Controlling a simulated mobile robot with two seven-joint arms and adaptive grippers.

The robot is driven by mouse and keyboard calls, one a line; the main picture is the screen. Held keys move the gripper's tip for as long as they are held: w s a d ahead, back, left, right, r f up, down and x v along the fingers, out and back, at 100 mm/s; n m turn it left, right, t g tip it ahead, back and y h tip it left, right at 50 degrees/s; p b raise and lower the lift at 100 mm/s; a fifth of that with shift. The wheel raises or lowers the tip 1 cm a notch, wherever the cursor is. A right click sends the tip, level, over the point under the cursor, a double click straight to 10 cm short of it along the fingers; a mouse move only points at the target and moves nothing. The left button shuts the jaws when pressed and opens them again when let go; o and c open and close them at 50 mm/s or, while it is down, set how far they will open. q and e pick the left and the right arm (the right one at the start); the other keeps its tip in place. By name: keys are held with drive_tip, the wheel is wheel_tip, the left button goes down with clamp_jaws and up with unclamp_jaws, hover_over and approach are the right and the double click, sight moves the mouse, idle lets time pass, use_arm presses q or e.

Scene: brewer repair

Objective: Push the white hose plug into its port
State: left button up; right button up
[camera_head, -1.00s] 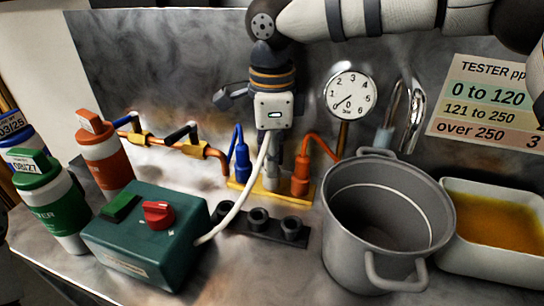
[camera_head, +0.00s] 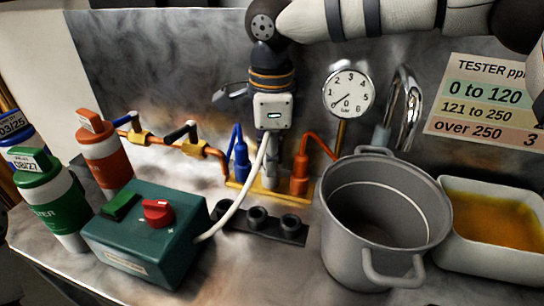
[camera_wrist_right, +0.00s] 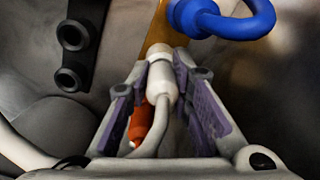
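The white hose plug (camera_wrist_right: 161,82) stands between the fingers of my right gripper (camera_wrist_right: 161,72) in the right wrist view, with the fingertips close on both sides of it. My right gripper (camera_head: 272,155) points down in the head view, above the middle of the yellow manifold bar (camera_head: 238,188). The pale lower end of the plug (camera_head: 270,179) shows there, between the blue and orange plugs. The white hose (camera_head: 238,205) runs from the gripper to the green box. The port's mouth is hidden, so I cannot tell the plug's depth. My left gripper is out of view.
The blue plug (camera_head: 242,162) and orange plug (camera_head: 299,175) stand close on either side. A black holder (camera_head: 288,231) lies in front. The grey pot (camera_head: 345,235) is close at the right, and the green box (camera_head: 150,233) at the left.

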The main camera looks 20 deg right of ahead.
drive_tip(key=o, duration=0.4)
drive_tip(key=f, duration=0.2)
drive_tip(key=shift+s+f+g, duration=0.3)
drive_tip(key=shift+f, duration=0.1)
drive_tip(key=shift+o, duration=0.7)
drive_tip(key=shift+w, duration=0.2)
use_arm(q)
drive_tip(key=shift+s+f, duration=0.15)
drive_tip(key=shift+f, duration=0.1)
use_arm(e)
drive_tip(key=shift+r, duration=0.15)
drive_tip(key=o, duration=0.7)
drive_tip(key=shift+r, duration=0.15)
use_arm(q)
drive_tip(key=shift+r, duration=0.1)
use_arm(e)
drive_tip(key=shift+r, duration=0.2)
drive_tip(key=shift+c, duration=0.2)
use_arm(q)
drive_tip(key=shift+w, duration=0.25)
use_arm(e)
drive_tip(key=shift+w+r, duration=0.25)
drive_tip(key=shift+c, duration=0.8)
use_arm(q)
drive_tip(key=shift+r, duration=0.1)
use_arm(e)
drive_tip(key=shift+o, duration=1.2)
drive_tip(key=shift+r, duration=0.1)
